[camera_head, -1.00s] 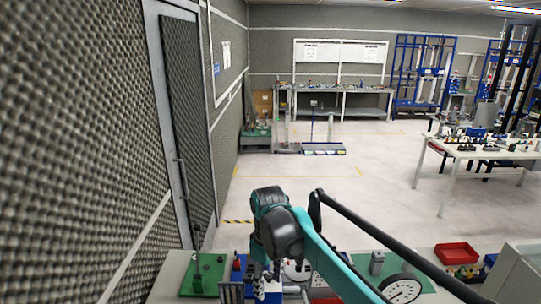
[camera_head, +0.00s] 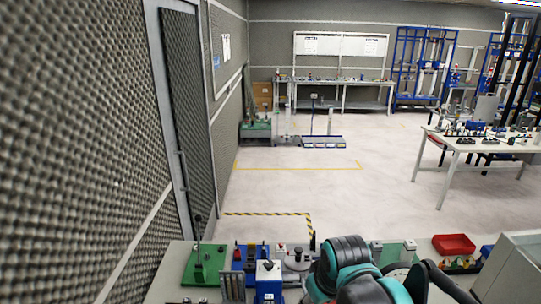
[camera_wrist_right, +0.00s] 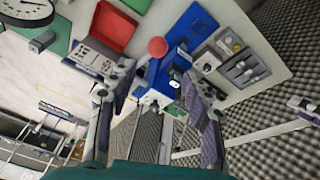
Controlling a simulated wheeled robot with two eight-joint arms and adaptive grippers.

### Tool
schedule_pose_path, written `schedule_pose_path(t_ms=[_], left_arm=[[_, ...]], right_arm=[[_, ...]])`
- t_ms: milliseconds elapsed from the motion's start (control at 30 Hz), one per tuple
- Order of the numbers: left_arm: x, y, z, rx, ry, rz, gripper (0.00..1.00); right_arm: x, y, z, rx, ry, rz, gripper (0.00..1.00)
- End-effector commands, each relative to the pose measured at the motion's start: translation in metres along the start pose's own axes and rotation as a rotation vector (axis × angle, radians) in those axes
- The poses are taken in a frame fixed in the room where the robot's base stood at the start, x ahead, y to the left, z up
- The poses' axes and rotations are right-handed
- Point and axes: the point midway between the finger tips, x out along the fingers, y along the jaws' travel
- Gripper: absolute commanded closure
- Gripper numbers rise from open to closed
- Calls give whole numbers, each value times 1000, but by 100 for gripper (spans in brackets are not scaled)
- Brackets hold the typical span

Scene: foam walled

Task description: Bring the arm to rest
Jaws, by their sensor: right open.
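My right arm (camera_head: 350,265), black and teal, is folded low at the front of the table in the head view. Its gripper is not clearly seen there. In the right wrist view my right gripper (camera_wrist_right: 158,85) is open, its two dark fingers apart. No held object shows between them. Behind the fingers are a red ball knob (camera_wrist_right: 157,47) and a blue board (camera_wrist_right: 188,35). I cannot tell how near the fingers are to these. My left gripper is in neither view.
The workbench (camera_head: 172,275) carries a green board with a lever (camera_head: 205,265) and a blue-and-white device (camera_head: 268,280). A red bin (camera_head: 453,245) is at the right. A foam wall (camera_head: 80,150) stands at the left. The floor beyond the bench is open.

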Motion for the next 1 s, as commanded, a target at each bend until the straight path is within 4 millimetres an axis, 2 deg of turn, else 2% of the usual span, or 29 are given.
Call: schedule_pose_path(t_ms=[33,100,300,467,767,1000], left_arm=[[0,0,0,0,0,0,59],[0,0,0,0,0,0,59],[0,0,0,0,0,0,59],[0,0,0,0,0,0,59],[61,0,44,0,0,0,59],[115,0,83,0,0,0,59]], right_arm=[[1,6,21,57,36,18,51],[4,12,42,131,87,40,51],[15,22,89,291,204,86,51],[28,27,119,394,282,114,51],[98,21,141,396,285,114,51],[161,16,161,395,284,114,51]])
